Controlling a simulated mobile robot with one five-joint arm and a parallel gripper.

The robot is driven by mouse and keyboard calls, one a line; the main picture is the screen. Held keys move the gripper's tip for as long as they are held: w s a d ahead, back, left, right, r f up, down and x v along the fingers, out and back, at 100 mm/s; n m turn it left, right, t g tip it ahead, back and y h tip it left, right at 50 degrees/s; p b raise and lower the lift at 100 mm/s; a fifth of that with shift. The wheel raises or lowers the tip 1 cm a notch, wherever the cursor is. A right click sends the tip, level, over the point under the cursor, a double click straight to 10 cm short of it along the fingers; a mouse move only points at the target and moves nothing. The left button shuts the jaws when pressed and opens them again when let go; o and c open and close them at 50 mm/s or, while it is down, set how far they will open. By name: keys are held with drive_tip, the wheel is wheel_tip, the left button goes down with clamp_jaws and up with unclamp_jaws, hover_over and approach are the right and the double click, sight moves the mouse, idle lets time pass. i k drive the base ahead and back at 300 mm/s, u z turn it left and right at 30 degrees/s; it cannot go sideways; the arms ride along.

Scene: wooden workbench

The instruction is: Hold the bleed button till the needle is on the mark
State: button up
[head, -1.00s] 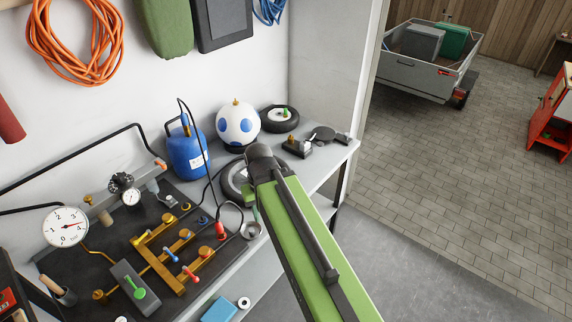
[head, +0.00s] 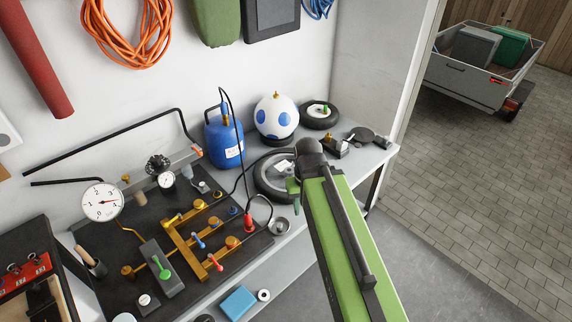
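A round white dial gauge (head: 102,202) with a reddish needle stands at the back left of a black board (head: 100,246) on the bench. Its needle points right; a set mark is too small to make out. A smaller gauge (head: 167,180) sits right of it under a dark knob (head: 157,164). A grey block with a green lever (head: 161,268) lies at the board's front. A small round button-like part (head: 144,300) is near it; I cannot tell which part is the bleed button. My green arm reaches over the bench's right part; its gripper is hidden behind the arm.
Brass pipework (head: 178,241) with coloured valve handles fills the board's middle. A blue bottle (head: 224,142), a white ball with blue spots (head: 275,117) and a wheel (head: 271,180) stand behind. A red box (head: 25,274) is at the left. A blue block (head: 238,301) lies on the lower shelf.

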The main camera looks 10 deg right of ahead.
sight(144, 299)
drive_tip(key=u, duration=1.5)
drive_tip(key=k, duration=0.75)
drive_tip(key=i, duration=0.75)
